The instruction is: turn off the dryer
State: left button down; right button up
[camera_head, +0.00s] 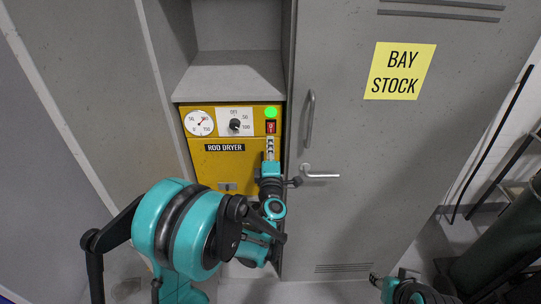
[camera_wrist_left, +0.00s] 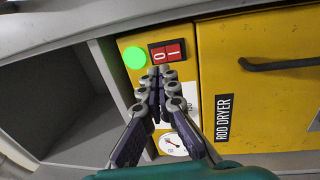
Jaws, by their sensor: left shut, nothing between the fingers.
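The yellow rod dryer (camera_head: 225,165) sits low in the grey cabinet, with a red rocker switch (camera_head: 271,127) below a lit green lamp (camera_head: 270,112). A black knob (camera_head: 235,125) on a white OFF/50/100 dial is left of the switch. My left gripper (camera_head: 270,143) is shut and empty, with its fingers pointing up just below the switch. In the left wrist view, the fingertips (camera_wrist_left: 165,72) are close to the red switch (camera_wrist_left: 167,52), marked 0 and 1; I cannot tell if they touch. The fingers hide the knob there.
A round gauge (camera_head: 199,123) is at the dryer's left. A grey locker door (camera_head: 370,190) with a lever handle (camera_head: 320,175) stands right of the dryer, near my left wrist. An open shelf (camera_head: 230,80) is above the dryer.

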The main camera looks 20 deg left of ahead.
aim_at(270, 125)
pick_arm(q)
jog(key=x, duration=0.5)
jog(key=shift+w, duration=0.2)
jog(key=shift+a, duration=0.1)
jog(key=shift+w+r+b, duration=0.2)
jog(key=shift+w+b, duration=0.1)
jog(key=shift+w, duration=0.05)
jog(key=shift+s, duration=0.1)
jog(key=shift+s, duration=0.1)
